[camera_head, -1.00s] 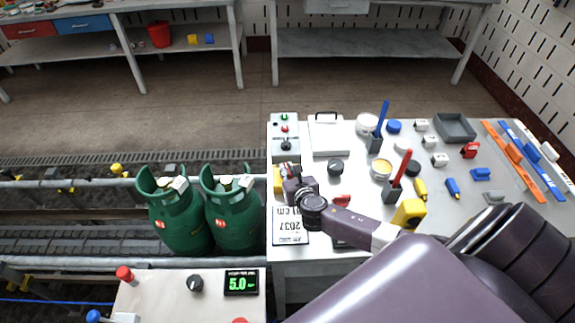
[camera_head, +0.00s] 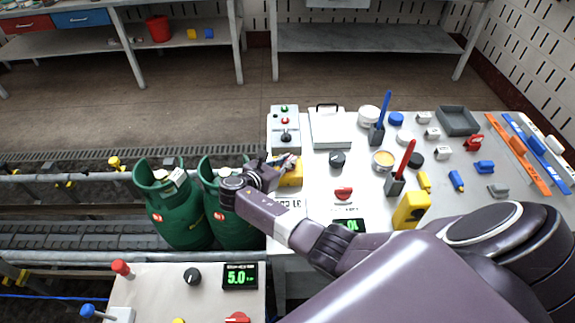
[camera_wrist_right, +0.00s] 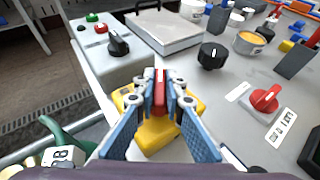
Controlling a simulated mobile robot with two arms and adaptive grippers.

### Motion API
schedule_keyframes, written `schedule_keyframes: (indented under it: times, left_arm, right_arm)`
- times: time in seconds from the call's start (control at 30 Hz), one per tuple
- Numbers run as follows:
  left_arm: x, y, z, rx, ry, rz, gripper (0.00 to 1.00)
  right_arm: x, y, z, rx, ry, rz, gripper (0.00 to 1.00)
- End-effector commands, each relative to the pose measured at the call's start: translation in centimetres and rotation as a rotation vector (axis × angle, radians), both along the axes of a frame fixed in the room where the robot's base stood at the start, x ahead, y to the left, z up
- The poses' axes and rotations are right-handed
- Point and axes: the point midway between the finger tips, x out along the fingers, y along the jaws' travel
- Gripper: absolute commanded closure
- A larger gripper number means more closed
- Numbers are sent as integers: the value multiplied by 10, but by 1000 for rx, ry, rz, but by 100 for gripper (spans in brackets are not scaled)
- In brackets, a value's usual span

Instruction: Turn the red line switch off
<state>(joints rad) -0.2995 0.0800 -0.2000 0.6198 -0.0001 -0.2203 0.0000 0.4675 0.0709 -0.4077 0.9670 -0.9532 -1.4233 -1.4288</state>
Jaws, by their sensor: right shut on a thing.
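A yellow box (camera_head: 291,176) with a narrow red handle on top stands at the left edge of the table. In the right wrist view the red handle (camera_wrist_right: 160,90) stands upright between my fingertips, above the yellow box (camera_wrist_right: 150,130). My right gripper (camera_head: 284,162) is shut on this handle; it also shows in the right wrist view (camera_wrist_right: 160,98). A separate red rotary knob (camera_head: 343,194) sits on the table to the right, apart from the gripper; it also shows in the right wrist view (camera_wrist_right: 265,98). My left gripper is out of view.
A grey box with buttons and a black knob (camera_head: 285,140) stands just behind the yellow box. Green gas cylinders (camera_head: 180,215) stand on the conveyor to the left, one partly behind my right wrist. A black knob (camera_head: 337,159) is nearby. Several small items crowd the table's right.

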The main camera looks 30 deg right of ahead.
Motion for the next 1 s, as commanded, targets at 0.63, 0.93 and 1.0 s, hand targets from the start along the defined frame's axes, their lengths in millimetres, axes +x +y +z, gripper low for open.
schedule_keyframes:
  times: [0.63, 0.93, 1.0]
  left_arm:
    - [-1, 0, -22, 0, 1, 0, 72]
    - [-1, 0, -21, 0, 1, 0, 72]
    - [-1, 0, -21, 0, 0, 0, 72]
  right_arm:
    - [0, 0, -1, 1, 0, -160, 100]
    - [-1, -1, -1, 2, 1, -160, 85]
    - [-1, -1, -1, 1, 1, -160, 77]
